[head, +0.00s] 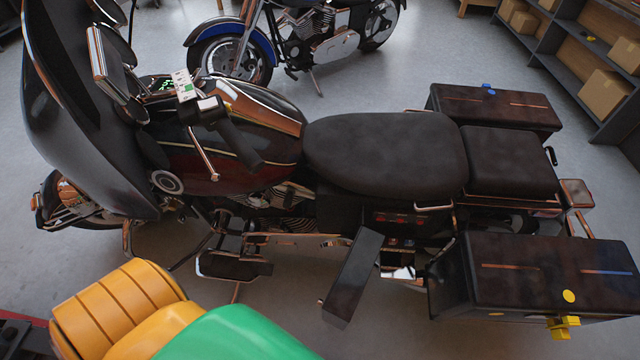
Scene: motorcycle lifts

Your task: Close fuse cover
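A dark flat panel (352,278), which looks like the fuse cover, stands swung out from the near side of the black motorcycle, below the seat. It is tilted and apart from the fuse bay (402,218), whose small red and blue parts are exposed. A shiny metal piece (399,272) shows just right of the panel. The panel's hinge is too small to make out. Neither of my grippers is in view.
The near saddlebag (545,275), with a yellow latch (562,326), juts out right of the panel. A footboard (235,265) lies to its left. A yellow and green shape (170,318) fills the lower left; I cannot tell what it is. Floor below the panel is clear.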

